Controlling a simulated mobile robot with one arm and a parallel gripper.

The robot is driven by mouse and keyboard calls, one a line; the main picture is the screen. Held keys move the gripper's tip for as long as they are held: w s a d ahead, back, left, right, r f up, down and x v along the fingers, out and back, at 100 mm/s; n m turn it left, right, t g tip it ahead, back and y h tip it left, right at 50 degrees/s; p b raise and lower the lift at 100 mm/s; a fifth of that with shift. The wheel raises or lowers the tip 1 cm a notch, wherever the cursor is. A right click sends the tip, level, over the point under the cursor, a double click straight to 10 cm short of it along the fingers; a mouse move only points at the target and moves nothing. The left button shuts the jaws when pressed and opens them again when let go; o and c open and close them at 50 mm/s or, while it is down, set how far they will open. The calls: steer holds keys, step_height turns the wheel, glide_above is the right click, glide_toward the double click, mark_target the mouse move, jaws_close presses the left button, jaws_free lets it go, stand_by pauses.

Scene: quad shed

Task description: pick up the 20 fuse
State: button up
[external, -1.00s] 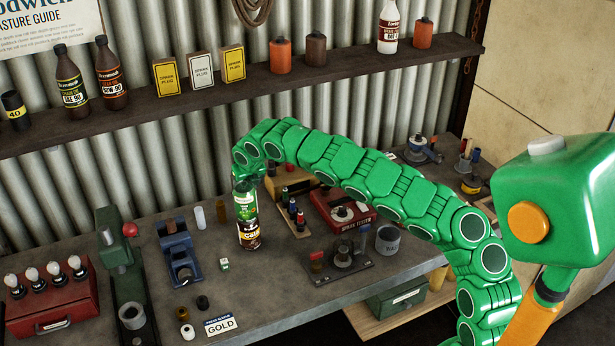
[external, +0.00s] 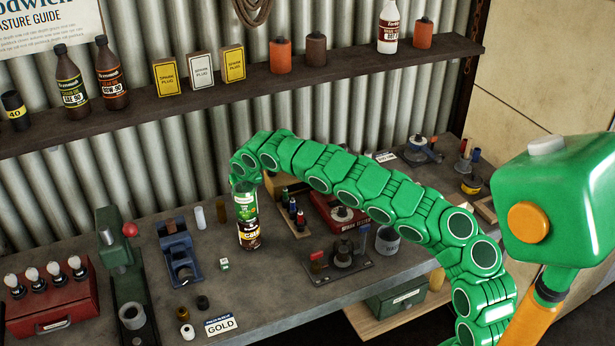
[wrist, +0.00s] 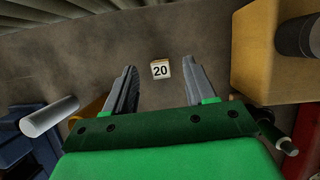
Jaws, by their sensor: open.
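The 20 fuse is a small pale block (wrist: 160,70) with a black "20" on its face, lying on the grey bench in the wrist view. My gripper (wrist: 159,64) is open and empty, with one finger to each side of the fuse in that picture. The fuse looks apart from both fingers; I cannot tell the remaining distance. In the external view I cannot make out this fuse or my fingers; the end of my arm and a tall can (external: 248,235) cover that area.
The corrugated wall (external: 150,165) is close behind. A blue tool (external: 180,255) and small green-marked block (external: 224,265) are on the bench.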

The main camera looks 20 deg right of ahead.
steer(key=shift+x, duration=0.85)
steer(key=shift+s, duration=0.1)
steer(key=shift+c, duration=0.4)
jaws_close()
steer(key=shift+r, duration=0.15)
